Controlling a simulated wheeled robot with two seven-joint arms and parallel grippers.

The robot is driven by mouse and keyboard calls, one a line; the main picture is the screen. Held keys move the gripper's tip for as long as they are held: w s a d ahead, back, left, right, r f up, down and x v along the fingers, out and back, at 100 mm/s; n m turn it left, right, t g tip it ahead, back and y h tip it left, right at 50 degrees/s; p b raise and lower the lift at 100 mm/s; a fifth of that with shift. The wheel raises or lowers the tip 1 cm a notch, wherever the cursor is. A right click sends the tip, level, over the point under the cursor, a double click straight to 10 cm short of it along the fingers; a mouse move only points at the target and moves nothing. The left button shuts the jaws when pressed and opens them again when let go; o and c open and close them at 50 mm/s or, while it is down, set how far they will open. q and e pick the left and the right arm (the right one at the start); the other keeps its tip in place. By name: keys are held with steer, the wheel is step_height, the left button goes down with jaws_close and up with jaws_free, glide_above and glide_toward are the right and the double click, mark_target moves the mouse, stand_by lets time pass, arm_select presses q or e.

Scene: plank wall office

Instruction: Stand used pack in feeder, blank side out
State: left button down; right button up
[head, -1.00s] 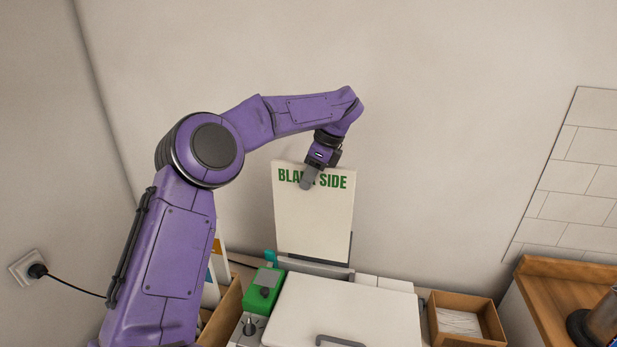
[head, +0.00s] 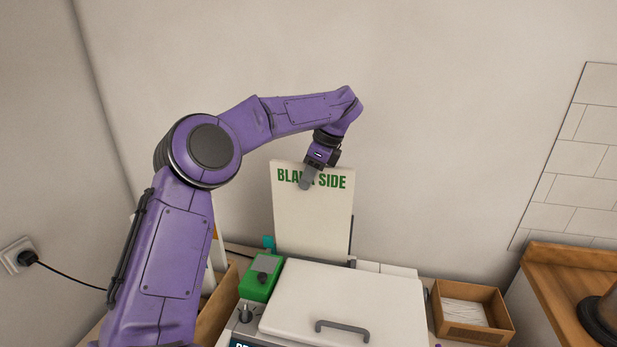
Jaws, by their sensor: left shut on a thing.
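The used pack (head: 313,222) is a cream board standing upright at the back of a white machine. Its face toward me reads "BLANK SIDE" in green at the top, partly covered by my finger. Its lower edge is in the feeder (head: 351,262), behind the machine's white lid (head: 342,300); how deep it sits is hidden. My left gripper (head: 306,181) is shut on the pack's top edge, coming from above. My right gripper does not show.
A green control box (head: 261,278) stands left of the lid, which has a grey handle (head: 342,328). A cardboard box of white sheets (head: 463,316) is at the right. A wooden counter (head: 570,283) stands further right. My left arm covers things at the left.

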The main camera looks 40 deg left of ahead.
mark_target(329, 167)
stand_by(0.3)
arm_select(q)
steer(key=shift+b, duration=0.6)
stand_by(0.9)
step_height(329, 167, down, 9)
steer(key=b, duration=0.9)
stand_by(2.9)
steer(key=c, duration=0.9)
jaws_free()
steer(key=p+v, duration=0.2)
steer(key=v, duration=0.8)
steer(key=shift+d+r, duration=0.2)
steer(key=shift+r, duration=0.1)
